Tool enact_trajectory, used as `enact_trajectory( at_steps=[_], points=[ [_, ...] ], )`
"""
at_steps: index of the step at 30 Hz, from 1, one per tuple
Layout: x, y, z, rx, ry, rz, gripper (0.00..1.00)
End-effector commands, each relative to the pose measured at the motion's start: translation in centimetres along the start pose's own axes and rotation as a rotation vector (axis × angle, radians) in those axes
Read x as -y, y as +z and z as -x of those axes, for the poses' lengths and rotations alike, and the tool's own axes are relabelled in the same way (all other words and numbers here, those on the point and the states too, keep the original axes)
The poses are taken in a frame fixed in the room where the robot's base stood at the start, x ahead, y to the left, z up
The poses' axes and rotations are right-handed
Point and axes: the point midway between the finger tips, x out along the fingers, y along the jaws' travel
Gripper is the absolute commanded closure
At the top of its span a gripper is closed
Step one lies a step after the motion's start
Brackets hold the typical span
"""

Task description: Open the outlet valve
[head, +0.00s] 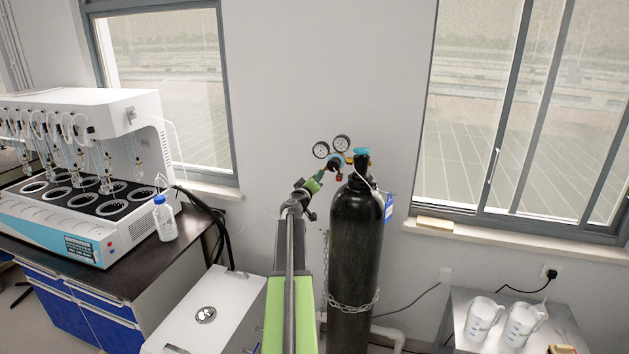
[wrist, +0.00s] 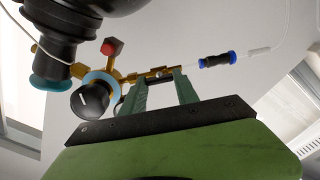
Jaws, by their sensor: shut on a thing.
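A black gas cylinder (head: 355,240) stands upright against the wall, with a teal cap on top and a brass regulator (head: 335,161) with two round gauges beside it. In the wrist view the regulator has a black knob (wrist: 90,100) with a white mark, a red knob (wrist: 112,47) and a brass outlet fitting (wrist: 157,71). My gripper (head: 322,174) reaches up to the regulator's left side. In the wrist view its two green fingers (wrist: 160,78) stand at the brass outlet fitting, shut on the outlet valve there. The gripped part is small and mostly hidden.
A clear tube with a blue-and-black connector (wrist: 215,60) runs from the outlet. A chain (head: 350,302) wraps the cylinder. A white box (head: 205,315) stands at left, beside a bench with the distiller (head: 85,165). A side table (head: 455,325) holds two beakers at right.

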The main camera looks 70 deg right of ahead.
Motion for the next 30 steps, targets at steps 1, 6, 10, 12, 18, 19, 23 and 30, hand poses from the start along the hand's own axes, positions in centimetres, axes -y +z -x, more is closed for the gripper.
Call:
enact_trajectory(
  at_steps=[1,6,10,12,18,19,23,30],
  points=[
    [-0.1,0.01,-0.11,0.0,0.002,0.009,1.0],
    [-0.11,0.01,-0.11,0.001,0.002,0.021,1.0],
    [-0.11,0.02,-0.11,0.001,0.002,0.022,1.0],
    [-0.11,0.03,-0.11,0.001,0.002,0.021,1.0],
    [-0.1,0.03,-0.09,0.001,0.002,0.02,0.52],
    [-0.1,0.03,-0.09,0.001,0.002,0.02,0.48],
    [-0.06,0.02,-0.05,0.0,0.001,0.019,0.42],
    [-0.04,0.02,0.22,0.0,0.0,0.018,0.42]
  ],
)
